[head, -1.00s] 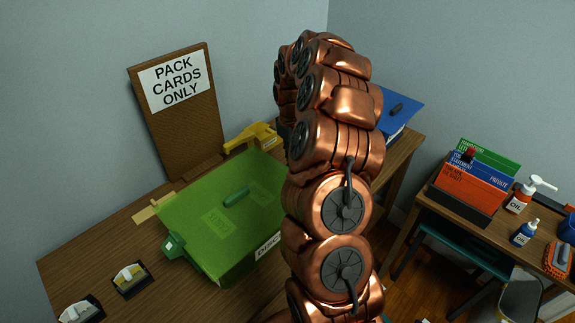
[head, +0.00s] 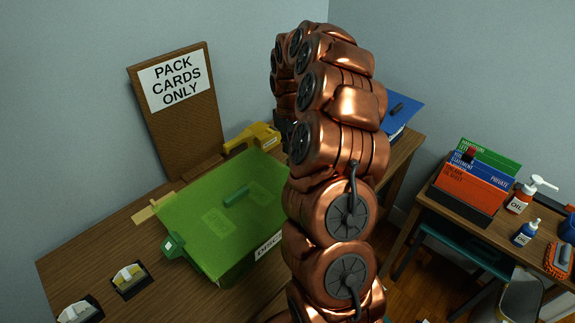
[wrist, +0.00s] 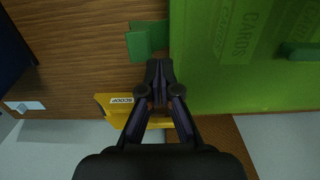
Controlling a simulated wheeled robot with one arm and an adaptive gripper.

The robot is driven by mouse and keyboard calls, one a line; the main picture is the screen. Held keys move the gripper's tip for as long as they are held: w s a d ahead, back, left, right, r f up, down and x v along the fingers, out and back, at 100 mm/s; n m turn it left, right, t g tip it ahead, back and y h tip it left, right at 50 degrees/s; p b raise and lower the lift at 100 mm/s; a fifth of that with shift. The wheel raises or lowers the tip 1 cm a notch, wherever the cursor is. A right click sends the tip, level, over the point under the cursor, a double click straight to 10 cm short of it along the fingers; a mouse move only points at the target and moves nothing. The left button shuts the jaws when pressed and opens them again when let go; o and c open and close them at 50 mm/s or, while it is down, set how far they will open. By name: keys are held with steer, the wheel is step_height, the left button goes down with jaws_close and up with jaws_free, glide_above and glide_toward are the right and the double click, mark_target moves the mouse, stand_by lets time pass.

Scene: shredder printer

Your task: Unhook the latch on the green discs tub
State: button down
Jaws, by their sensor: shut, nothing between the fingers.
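The green tub (head: 215,215) stands on the wooden desk with its translucent green lid on. Its front label reads "DISC" as far as my arm leaves it uncovered. A dark green latch tab (head: 172,246) sticks out at the lid's left end in the head view. In the wrist view, a green tab (wrist: 147,40) juts from the tub's edge, beside the lid (wrist: 235,70). My gripper (wrist: 158,72) is shut and empty, its tips just below that tab in the picture. I cannot tell whether they touch it. In the head view the fingertips are hidden by my arm.
A yellow scoop (wrist: 115,103) lies under and beside my gripper; it also shows behind the tub (head: 252,138). A board reading "PACK CARDS ONLY" (head: 175,100) stands at the back. A blue binder (head: 402,112) is right of my arm.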

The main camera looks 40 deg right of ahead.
steer(key=shift+r, duration=0.15)
step_height(320, 180, up, 7)
steer(key=shift+p, duration=0.45)
stand_by(0.4)
stand_by(0.3)
